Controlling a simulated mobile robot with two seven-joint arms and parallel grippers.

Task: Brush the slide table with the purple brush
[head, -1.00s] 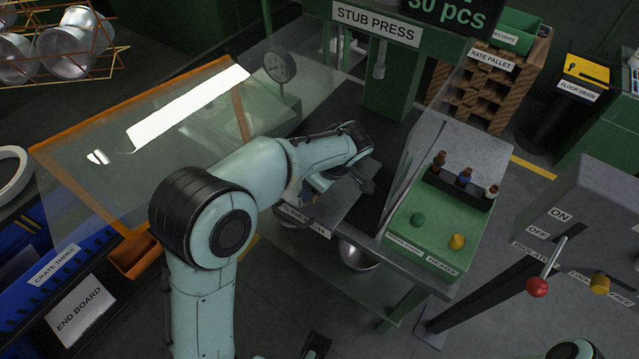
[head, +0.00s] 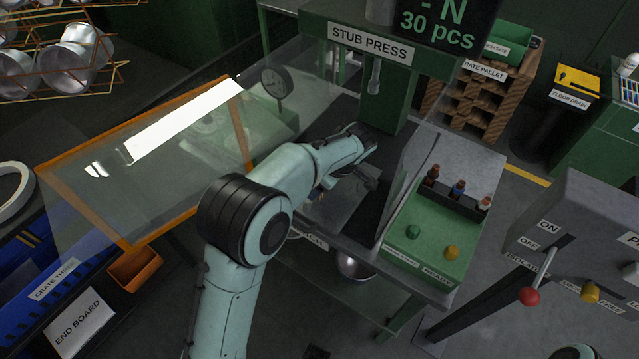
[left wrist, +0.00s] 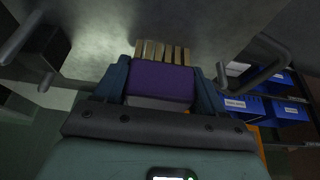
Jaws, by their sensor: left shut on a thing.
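My left gripper (head: 370,160) is over the slide table (head: 338,206), a grey metal surface in front of the stub press. In the left wrist view, the gripper (left wrist: 162,80) is shut on the purple brush (left wrist: 160,84), with a dark finger on either side. The brush's pale tan bristles (left wrist: 163,52) point away from the gripper toward the grey metal surface. I cannot tell whether they touch it. In the head view my arm and gripper hide the brush and part of the table.
The green stub press (head: 395,85) stands behind the table. A clear guard panel with an orange frame (head: 130,150) is at left. A green control box (head: 432,240) with bottles is right of the table. A metal bowl (head: 356,267) sits below.

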